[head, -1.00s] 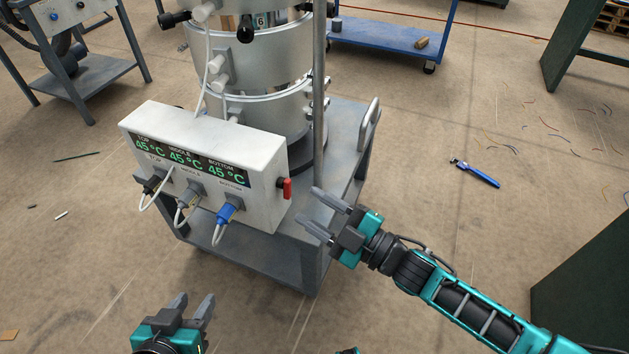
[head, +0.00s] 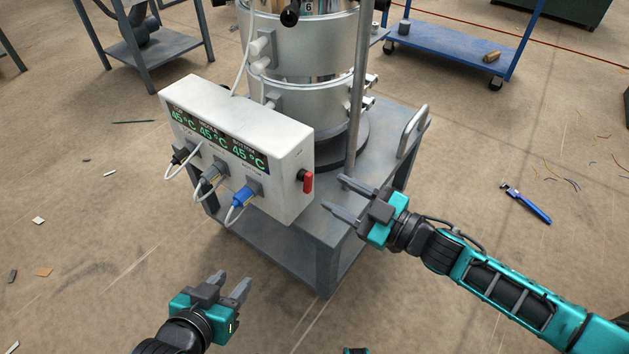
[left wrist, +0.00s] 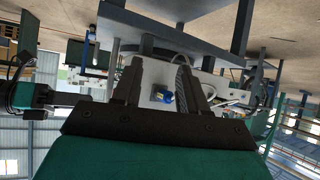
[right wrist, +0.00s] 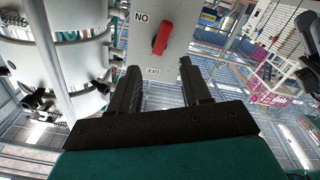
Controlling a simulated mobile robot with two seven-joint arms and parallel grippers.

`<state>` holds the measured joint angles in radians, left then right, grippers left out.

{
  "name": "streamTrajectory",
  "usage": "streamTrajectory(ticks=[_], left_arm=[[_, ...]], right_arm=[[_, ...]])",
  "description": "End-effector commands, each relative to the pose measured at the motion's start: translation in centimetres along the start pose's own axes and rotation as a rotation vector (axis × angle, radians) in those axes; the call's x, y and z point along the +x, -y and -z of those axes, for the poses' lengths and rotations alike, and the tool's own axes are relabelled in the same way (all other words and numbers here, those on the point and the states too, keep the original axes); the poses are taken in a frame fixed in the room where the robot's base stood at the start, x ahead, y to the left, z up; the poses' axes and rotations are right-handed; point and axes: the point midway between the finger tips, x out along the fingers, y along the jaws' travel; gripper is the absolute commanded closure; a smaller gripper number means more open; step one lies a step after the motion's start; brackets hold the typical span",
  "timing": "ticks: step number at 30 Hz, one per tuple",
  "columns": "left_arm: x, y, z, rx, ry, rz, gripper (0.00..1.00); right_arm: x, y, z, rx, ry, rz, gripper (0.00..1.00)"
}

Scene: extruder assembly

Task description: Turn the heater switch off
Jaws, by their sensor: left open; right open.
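The heater switch is a red handle (head: 307,182) on the right end face of the white control box (head: 292,133). In the right wrist view the red handle (right wrist: 160,38) stands between upside-down ON and OFF labels, with its lower end towards OFF; its exact setting is hard to tell. My right gripper (head: 336,194) is open and empty, just right of the switch and apart from it. Its fingers (right wrist: 160,85) point at the box's end face in the right wrist view. My left gripper (head: 232,281) is open and empty, below and in front of the box.
The box is beside a silver extruder barrel (head: 300,92) on a grey cart (head: 270,245). Cables with plugs, one blue (head: 242,198), hang from the box front. A thin upright post (head: 358,90) and cart handle (head: 412,130) stand behind my right gripper.

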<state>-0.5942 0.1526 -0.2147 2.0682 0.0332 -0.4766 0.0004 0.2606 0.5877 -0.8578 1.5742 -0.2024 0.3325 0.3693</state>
Motion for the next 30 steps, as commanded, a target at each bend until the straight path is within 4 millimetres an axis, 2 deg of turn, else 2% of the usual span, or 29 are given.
streamTrajectory(ticks=[1,6,12,23,30], left_arm=[[0.2,0.0,-0.4,0.0,0.001,0.0,0.57],[0.6,0.0,-0.9,0.0,0.006,-0.002,0.57],[0.7,-0.1,-0.9,0.0,0.007,-0.005,0.57],[0.7,-0.3,0.0,-0.006,-0.009,-0.008,0.57],[0.7,-0.4,0.0,-0.008,-0.01,-0.008,0.57]], right_arm=[[1.2,0.1,-0.1,-0.001,-0.005,0.0,0.52],[4.3,0.0,-0.1,-0.003,-0.002,0.0,0.52],[6.3,0.1,-0.1,0.0,-0.001,0.0,0.52],[6.7,0.0,0.0,-0.001,0.001,0.0,0.52],[6.7,0.0,0.0,-0.001,0.001,0.0,0.75]])
